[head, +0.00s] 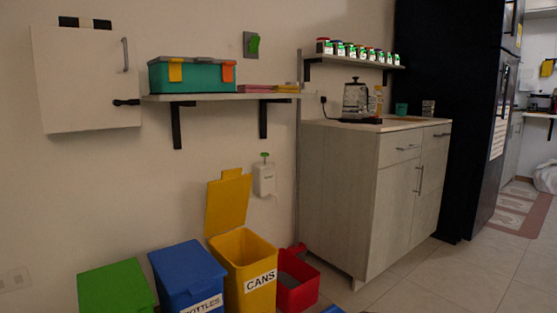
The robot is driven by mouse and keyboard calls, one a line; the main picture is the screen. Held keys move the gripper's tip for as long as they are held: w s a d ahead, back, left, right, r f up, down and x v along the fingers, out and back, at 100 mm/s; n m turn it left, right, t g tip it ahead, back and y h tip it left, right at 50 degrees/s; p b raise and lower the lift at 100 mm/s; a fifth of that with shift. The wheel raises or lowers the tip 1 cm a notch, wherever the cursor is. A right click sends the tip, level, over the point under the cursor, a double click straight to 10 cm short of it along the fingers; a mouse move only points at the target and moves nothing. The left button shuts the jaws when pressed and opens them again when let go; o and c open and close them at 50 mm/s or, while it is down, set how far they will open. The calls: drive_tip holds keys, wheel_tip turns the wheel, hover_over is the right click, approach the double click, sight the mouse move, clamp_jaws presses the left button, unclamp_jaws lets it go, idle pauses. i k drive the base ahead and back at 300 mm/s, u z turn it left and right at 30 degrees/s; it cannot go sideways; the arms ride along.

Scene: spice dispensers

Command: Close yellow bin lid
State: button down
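The yellow bin (248,278), labelled CANS, stands on the floor near the wall at the lower middle of the head view. Its yellow lid (228,203) is open and stands nearly upright at the back of the bin, leaning a little toward the wall. The bin's inside shows dark from above. My gripper is not in view.
A blue bin (187,275) and a green bin (116,288), both with lids down, stand left of the yellow one. A red open bin (297,281) stands close on its right. A cabinet (350,200) is further right. Tiled floor (430,280) is clear at the lower right.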

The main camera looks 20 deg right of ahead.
sight(227, 197)
drive_tip(key=i, duration=1.35)
drive_tip(key=u, duration=0.7)
